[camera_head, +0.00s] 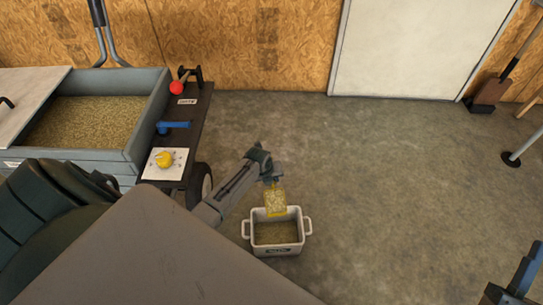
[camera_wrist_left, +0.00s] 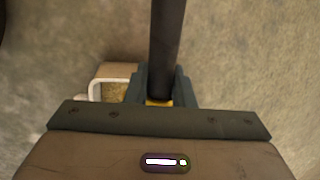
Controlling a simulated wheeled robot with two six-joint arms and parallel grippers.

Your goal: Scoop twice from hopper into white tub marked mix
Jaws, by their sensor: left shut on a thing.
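A yellow scoop (camera_head: 276,203) hangs tilted down over the white tub (camera_head: 275,250), its lower edge near the tub's far rim. Its face looks grainy, but I cannot tell how much it holds. The tub stands on the floor with grain in it; its front label is too small to read. My left gripper (camera_head: 266,170) is shut on the scoop's dark handle, which also shows in the left wrist view (camera_wrist_left: 166,45). The hopper (camera_head: 143,128) at left holds a broad bed of grain. My right gripper (camera_head: 510,288) is open and empty at the lower right.
Beside the hopper are a red knob (camera_head: 177,88), a blue lever (camera_head: 173,126) and a yellow dial (camera_head: 163,159). The concrete floor right of the tub is clear.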

